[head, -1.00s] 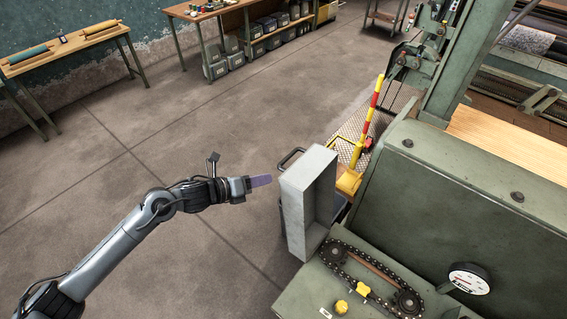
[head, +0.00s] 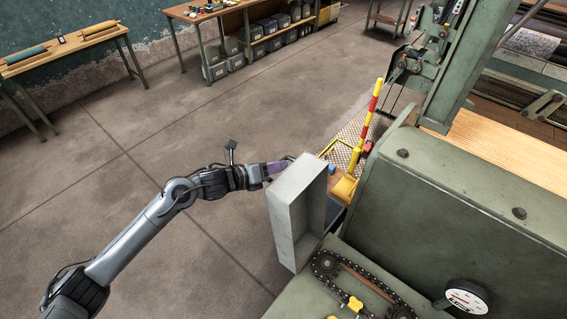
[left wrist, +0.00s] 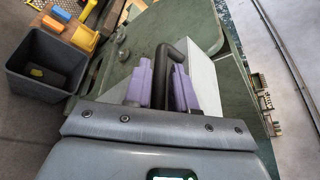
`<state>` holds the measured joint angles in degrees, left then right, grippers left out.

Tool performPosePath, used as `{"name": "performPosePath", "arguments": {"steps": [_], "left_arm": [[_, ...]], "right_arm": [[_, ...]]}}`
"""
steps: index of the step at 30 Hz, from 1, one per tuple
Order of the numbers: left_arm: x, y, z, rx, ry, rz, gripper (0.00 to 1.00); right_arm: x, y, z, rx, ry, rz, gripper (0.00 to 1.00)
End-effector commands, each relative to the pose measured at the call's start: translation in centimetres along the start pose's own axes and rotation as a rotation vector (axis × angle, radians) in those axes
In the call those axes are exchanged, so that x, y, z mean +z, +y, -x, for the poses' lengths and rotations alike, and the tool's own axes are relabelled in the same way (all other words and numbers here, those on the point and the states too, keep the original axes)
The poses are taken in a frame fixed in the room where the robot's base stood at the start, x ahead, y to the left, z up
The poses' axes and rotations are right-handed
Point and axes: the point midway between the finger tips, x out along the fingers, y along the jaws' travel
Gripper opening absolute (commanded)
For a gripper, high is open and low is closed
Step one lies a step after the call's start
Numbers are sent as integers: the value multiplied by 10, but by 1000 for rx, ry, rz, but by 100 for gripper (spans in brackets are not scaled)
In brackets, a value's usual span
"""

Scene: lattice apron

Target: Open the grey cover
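The grey cover (head: 284,224) is a shallow box-shaped panel standing upright at the machine's left edge in the head view, its hollow side facing right. Its black bar handle (left wrist: 162,78) shows in the left wrist view, with the pale cover (left wrist: 204,88) behind and to the right. My left gripper (head: 279,168) is at the cover's outer side. In the left wrist view its two purple fingers (left wrist: 163,90) lie on either side of the handle, close against it, and appear shut on it. The handle is mostly hidden in the head view. My right gripper is out of view.
The green machine (head: 455,205) fills the right side, with an exposed chain drive (head: 358,285) beside the cover. A red-and-yellow lever (head: 366,125) stands behind it. A dark bin (left wrist: 45,68) shows in the left wrist view. The floor left of the cover is clear.

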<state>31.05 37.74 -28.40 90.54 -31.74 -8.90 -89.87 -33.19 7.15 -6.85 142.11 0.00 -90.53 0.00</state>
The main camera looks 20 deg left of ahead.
Motion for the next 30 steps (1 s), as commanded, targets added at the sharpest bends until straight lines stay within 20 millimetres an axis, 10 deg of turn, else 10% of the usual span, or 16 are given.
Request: {"name": "performPosePath", "arguments": {"steps": [12, 17, 30], "left_arm": [[-1, 0, -2, 1, -1, 1, 25], [-1, 0, -2, 1, -1, 1, 1], [-7, -17, -6, -3, 0, -1, 0]], "right_arm": [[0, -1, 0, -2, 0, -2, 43], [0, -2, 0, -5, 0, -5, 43], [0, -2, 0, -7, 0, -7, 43]]}}
